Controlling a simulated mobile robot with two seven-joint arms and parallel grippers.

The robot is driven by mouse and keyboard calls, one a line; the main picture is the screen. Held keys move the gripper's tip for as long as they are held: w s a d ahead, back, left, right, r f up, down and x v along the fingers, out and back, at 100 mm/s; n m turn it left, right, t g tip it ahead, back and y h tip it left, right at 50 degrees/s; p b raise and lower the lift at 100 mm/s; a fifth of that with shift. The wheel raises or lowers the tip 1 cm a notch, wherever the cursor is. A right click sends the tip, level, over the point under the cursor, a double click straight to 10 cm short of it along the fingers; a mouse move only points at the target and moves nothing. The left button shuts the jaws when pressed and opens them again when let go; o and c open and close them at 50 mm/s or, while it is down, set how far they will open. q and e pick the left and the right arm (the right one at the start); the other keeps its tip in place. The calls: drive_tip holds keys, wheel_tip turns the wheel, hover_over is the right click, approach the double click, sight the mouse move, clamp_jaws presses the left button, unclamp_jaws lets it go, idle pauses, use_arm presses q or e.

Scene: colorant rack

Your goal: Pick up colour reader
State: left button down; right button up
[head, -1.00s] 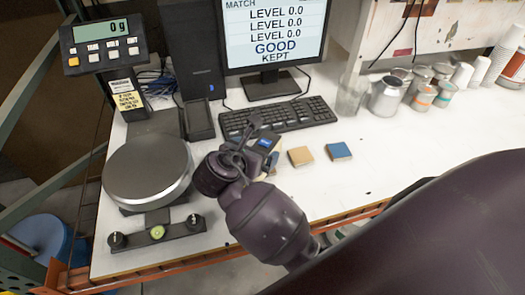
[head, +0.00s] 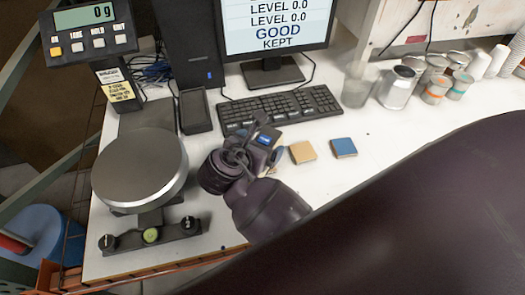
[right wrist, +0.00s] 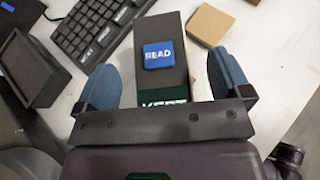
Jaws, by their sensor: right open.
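The colour reader (head: 265,139) is a dark block with a blue button, lying on the white bench in front of the keyboard. In the right wrist view the reader (right wrist: 163,75) shows its blue "READ" button and a green display partly hidden by my gripper's body. My right gripper (right wrist: 165,80) is open, with one blue-grey finger on each side of the reader and visible gaps between. In the head view my right gripper (head: 262,155) covers part of the reader. My left gripper is not in view.
A tan square (head: 302,152) and a blue square (head: 343,147) lie right of the reader. The keyboard (head: 280,108) is behind it, a black holder (head: 194,112) to its left. A round scale (head: 140,168) stands farther left. Cans (head: 397,88) stand at the back right.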

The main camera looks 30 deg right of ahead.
clamp_jaws()
idle(0.4)
drive_tip(key=shift+r, duration=0.1)
